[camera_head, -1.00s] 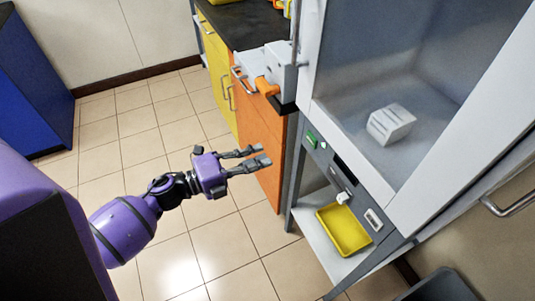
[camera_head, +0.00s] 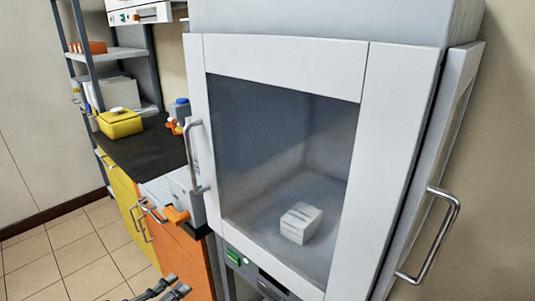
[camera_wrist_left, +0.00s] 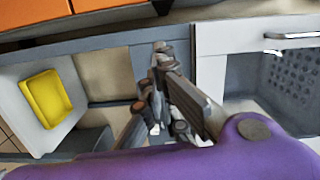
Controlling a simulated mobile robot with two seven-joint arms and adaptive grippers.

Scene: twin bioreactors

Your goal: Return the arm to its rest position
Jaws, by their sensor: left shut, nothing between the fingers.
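My left gripper (camera_head: 174,287) shows only by its fingertips at the bottom edge of the head view, in front of the orange cabinet (camera_head: 190,262). It is shut and empty. In the left wrist view its dark fingers (camera_wrist_left: 160,52) lie close together, with nothing between them, and a purple part of my arm fills the lower right. The rest of the left arm is outside the head view. My right gripper is in neither view.
A glass-fronted cabinet (camera_head: 400,130) with a white block (camera_head: 299,222) inside stands close on the right; its handles (camera_head: 440,235) stick out. A yellow tray (camera_wrist_left: 45,98) lies at left in the wrist view. Tiled floor (camera_head: 60,265) is open at lower left.

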